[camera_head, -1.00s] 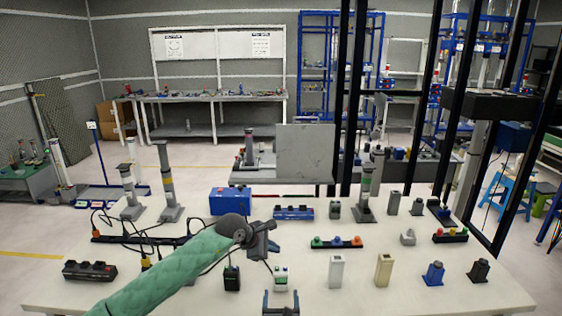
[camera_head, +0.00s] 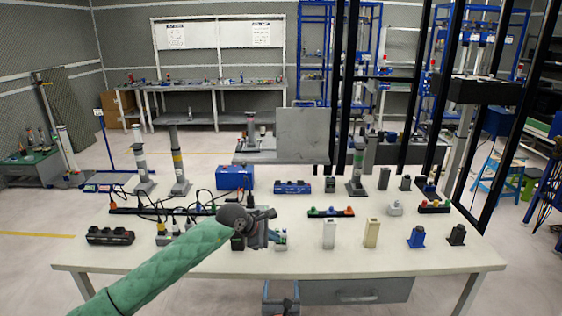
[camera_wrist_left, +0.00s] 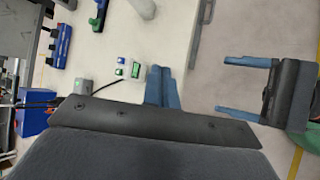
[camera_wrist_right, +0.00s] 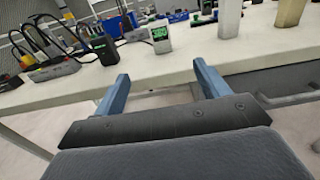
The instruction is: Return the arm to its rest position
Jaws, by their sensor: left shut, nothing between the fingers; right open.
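My left gripper (camera_head: 266,236) is above the front part of the white table (camera_head: 180,262), at the end of the green-sleeved arm. In the left wrist view its two blue fingers (camera_wrist_left: 163,86) are together with nothing between them. My right gripper (camera_head: 281,299) is low, in front of the table's front edge. In the right wrist view its blue fingers (camera_wrist_right: 160,90) are wide apart and empty. The open right gripper also shows in the left wrist view (camera_wrist_left: 240,86). Part of the left gripper blends with dark devices behind it in the head view.
A meter with a green display (camera_wrist_right: 160,36) stands near the table's front edge. White (camera_head: 329,234) and cream (camera_head: 371,233) blocks stand to its right, with blue (camera_head: 417,237) and black (camera_head: 456,235) holders beyond. A drawer (camera_head: 357,291) hangs under the table. Cables lie at left.

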